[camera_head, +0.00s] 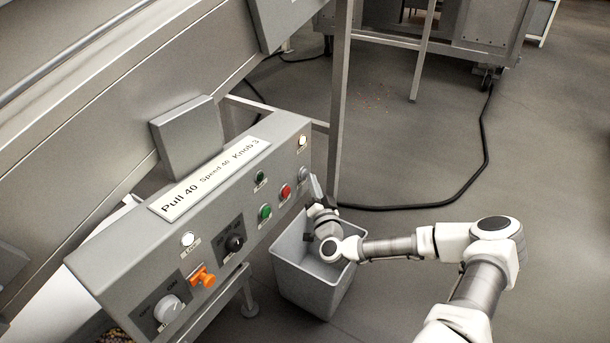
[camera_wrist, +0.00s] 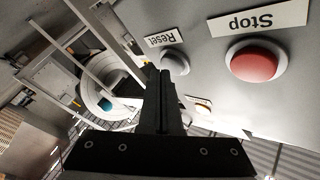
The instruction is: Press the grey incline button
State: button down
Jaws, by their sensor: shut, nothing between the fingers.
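The grey control panel (camera_head: 215,215) slopes across the head view. A pale grey button (camera_head: 304,173) sits near its right end; in the wrist view a grey button (camera_wrist: 175,63) has a label reading "Reset". A lit white button (camera_head: 302,140) sits above it, and another white button (camera_head: 187,239) is at the left; I cannot read their labels. No label reading "incline" is legible. My gripper (camera_head: 315,188) is at the panel's right end, close to the grey button. In the wrist view my gripper's black fingers (camera_wrist: 158,78) are together and empty, beside the Reset button; contact is unclear.
A red Stop button (camera_wrist: 255,62) and a green button (camera_head: 265,211) are close by. An orange switch (camera_head: 203,277) and a black knob (camera_head: 235,243) are further left. A grey bin (camera_head: 310,282) stands below my gripper. The floor at right is open, with a black cable (camera_head: 440,203).

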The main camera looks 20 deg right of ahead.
jog(key=shift+w+a, duration=0.25)
jog(key=shift+w, duration=0.05)
dwell(0.6)
jog(key=shift+s, duration=0.1)
jog(key=shift+s+d, duration=0.5)
jog(key=shift+s, duration=0.05)
jog(key=shift+s, duration=0.1)
jog(key=s+d, duration=0.1)
jog(key=s, duration=0.1)
jog(key=s+d, duration=0.1)
jog(key=d, duration=0.1)
jog(key=shift+s, duration=0.4)
dwell(0.6)
